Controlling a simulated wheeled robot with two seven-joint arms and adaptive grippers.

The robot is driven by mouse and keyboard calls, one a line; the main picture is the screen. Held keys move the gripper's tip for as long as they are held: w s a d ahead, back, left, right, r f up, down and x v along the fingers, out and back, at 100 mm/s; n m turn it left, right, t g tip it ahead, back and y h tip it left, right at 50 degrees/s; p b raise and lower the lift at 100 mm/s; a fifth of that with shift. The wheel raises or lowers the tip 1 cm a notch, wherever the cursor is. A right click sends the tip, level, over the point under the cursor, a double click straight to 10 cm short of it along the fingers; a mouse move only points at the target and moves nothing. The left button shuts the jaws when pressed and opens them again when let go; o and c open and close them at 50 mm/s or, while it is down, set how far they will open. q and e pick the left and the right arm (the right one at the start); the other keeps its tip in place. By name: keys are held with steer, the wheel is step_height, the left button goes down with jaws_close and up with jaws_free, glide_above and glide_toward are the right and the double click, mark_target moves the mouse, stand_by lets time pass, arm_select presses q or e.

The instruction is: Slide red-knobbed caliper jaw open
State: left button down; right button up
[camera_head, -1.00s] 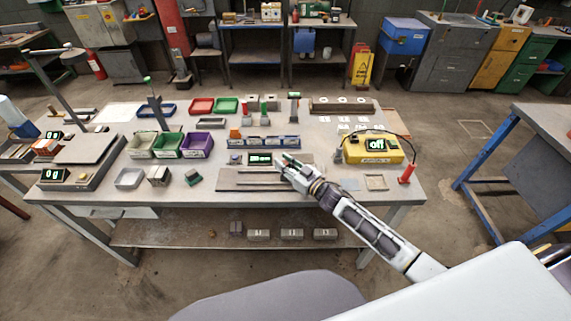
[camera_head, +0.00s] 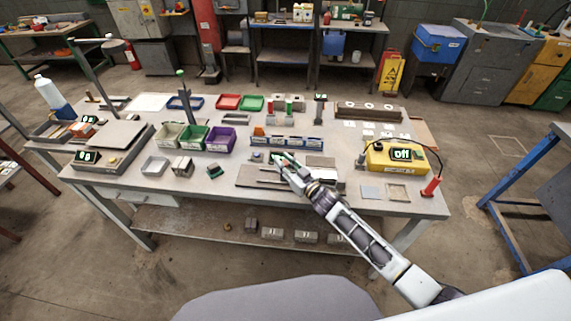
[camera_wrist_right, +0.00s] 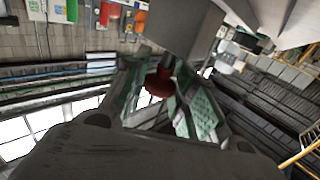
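The caliper's red knob (camera_wrist_right: 159,82) shows in the right wrist view below a grey block-like part (camera_wrist_right: 187,28). My right gripper (camera_wrist_right: 160,90) has its green-padded fingers on either side of the knob, and they look closed against it. In the head view my right gripper (camera_head: 281,160) is low over the grey plate (camera_head: 252,180) at the middle front of the bench. It hides the knob and most of the caliper there, including much of its display. How far the jaw stands open cannot be seen. My left gripper is not in view.
A yellow instrument (camera_head: 388,158) reading "off" stands right of my gripper, with a red-handled probe (camera_head: 431,187) beside it. Small bins (camera_head: 193,138) and a scale (camera_head: 105,148) stand to the left. A row of blue-grey holders (camera_head: 286,142) lies just behind the gripper.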

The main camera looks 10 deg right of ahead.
steer(key=o, duration=0.4)
steer(key=shift+c, duration=0.2)
steer(key=shift+s+d, duration=0.1)
steer(key=shift+v, duration=5.95)
